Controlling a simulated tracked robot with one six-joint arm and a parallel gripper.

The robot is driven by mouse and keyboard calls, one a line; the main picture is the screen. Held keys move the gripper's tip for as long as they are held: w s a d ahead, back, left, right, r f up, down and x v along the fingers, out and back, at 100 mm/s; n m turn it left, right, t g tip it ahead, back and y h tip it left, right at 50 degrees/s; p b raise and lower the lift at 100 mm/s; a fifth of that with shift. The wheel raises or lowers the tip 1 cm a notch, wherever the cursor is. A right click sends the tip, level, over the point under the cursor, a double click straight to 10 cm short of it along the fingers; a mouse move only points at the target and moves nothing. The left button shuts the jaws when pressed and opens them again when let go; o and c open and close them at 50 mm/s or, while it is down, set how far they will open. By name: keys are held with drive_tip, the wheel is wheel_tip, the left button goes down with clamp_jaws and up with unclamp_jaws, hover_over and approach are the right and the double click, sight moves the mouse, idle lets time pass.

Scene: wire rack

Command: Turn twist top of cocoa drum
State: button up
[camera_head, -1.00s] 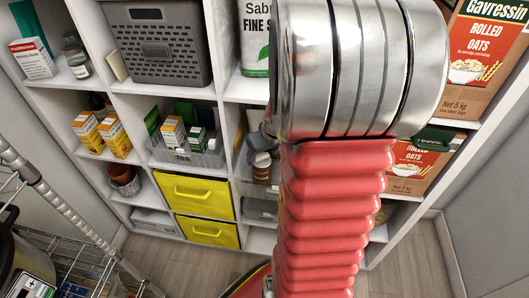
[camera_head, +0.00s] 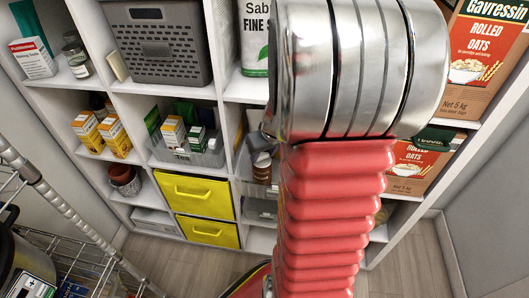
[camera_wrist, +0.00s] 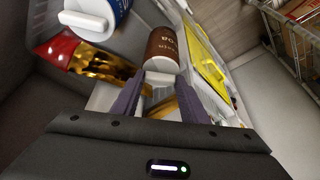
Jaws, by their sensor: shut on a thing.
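The cocoa drum (camera_wrist: 165,45) is a brown cylinder with pale lettering, at the top middle of the wrist view. Its white twist top (camera_wrist: 159,77) faces my gripper. My gripper (camera_wrist: 160,88) has its two dark purple-grey fingers on either side of the white top and is shut on it. In the head view my arm hides most of the gripper. A small brown and white thing (camera_head: 262,160) shows on the shelf left of the arm; I cannot tell if it is the drum.
In the wrist view, a blue container with a white top (camera_wrist: 92,18) and a red and gold packet (camera_wrist: 80,58) lie close left. A wire rack (camera_head: 75,265) stands at lower left.

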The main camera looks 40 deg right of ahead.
drive_tip(key=shift+a+m+h, duration=0.1)
drive_tip(key=shift+m+h, duration=0.3)
drive_tip(key=shift+m, duration=0.9)
drive_tip(key=o, duration=1.1)
drive_tip(key=v, duration=1.3)
drive_tip(key=shift+a+r, duration=0.1)
drive_tip(key=shift+r, duration=0.3)
